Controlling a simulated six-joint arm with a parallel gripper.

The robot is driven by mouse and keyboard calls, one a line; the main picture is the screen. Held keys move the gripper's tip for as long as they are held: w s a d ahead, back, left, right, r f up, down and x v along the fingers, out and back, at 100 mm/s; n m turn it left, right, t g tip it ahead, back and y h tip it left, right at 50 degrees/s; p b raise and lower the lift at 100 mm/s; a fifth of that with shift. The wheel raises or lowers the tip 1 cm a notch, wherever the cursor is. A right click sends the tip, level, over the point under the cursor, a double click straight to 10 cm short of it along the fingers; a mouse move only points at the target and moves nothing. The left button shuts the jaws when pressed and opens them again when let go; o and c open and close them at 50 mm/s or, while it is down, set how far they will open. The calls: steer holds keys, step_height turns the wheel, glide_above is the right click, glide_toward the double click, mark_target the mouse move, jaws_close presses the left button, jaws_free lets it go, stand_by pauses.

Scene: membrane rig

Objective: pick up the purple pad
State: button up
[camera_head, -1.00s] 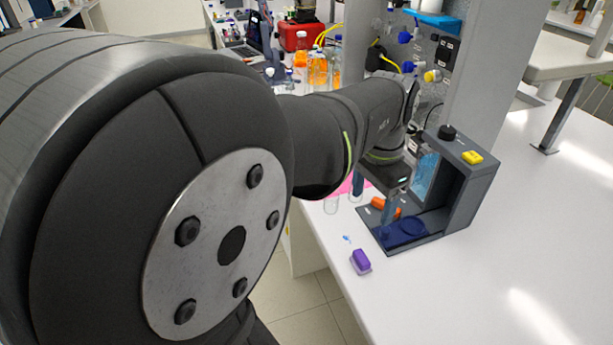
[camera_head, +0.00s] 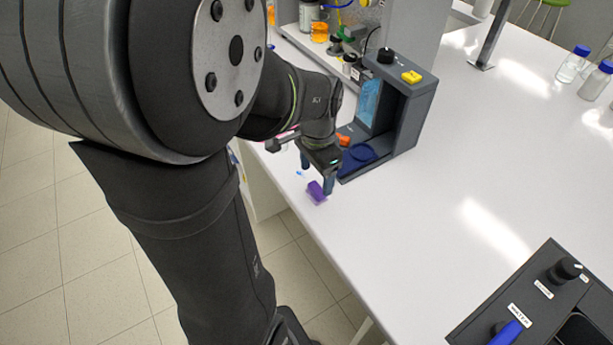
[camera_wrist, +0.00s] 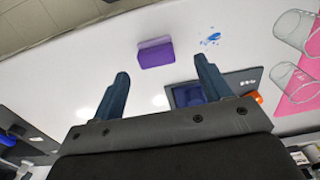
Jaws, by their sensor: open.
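The purple pad (camera_head: 316,192) is a small block lying on the white bench near its front edge. It also shows in the wrist view (camera_wrist: 155,52), beyond the fingertips and between their lines. My gripper (camera_head: 317,178) is open and empty, pointing down close to the pad in the head view. In the wrist view my gripper (camera_wrist: 163,68) has its two dark blue fingers wide apart, with no contact with the pad seen. Part of the pad's top is close behind a finger in the head view.
Glass beakers (camera_wrist: 294,28) stand near a pink sheet.

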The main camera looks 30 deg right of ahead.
mark_target(317, 188)
steer(key=f, duration=0.5)
steer(key=shift+s, duration=0.25)
steer(key=c, duration=1.1)
